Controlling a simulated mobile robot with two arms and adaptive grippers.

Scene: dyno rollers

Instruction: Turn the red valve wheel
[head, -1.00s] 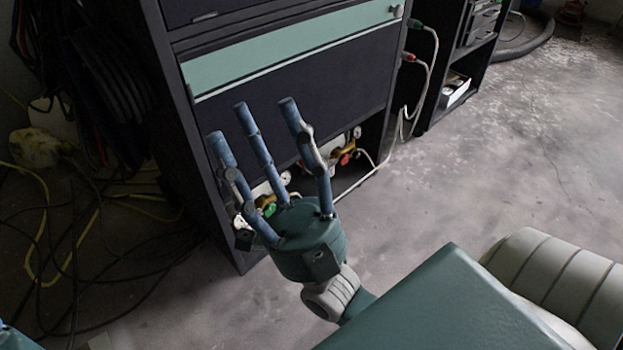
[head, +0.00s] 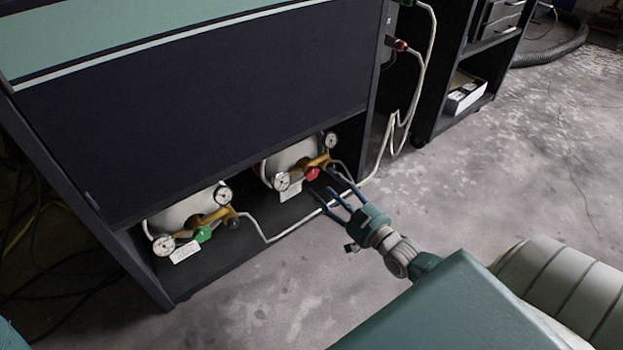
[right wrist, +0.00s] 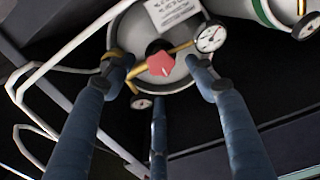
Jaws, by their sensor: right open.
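The red valve wheel (head: 312,174) sits on a brass fitting at the front of the right-hand white gas cylinder (head: 285,160), low in the dark cabinet. In the right wrist view the red wheel (right wrist: 161,63) shows between my spread fingers, beyond their tips. My right gripper (head: 335,198) is open and empty, just in front of the cabinet opening, with its blue fingers pointing at the wheel. It looks apart from the wheel, though the exact gap is hard to judge. My left gripper is not in view.
A second cylinder (head: 187,212) with a green valve wheel (head: 204,235) lies to the left. Round gauges (head: 282,181) flank each fitting. A white hose (head: 375,180) runs across the cabinet front. The grey floor (head: 480,190) to the right is clear.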

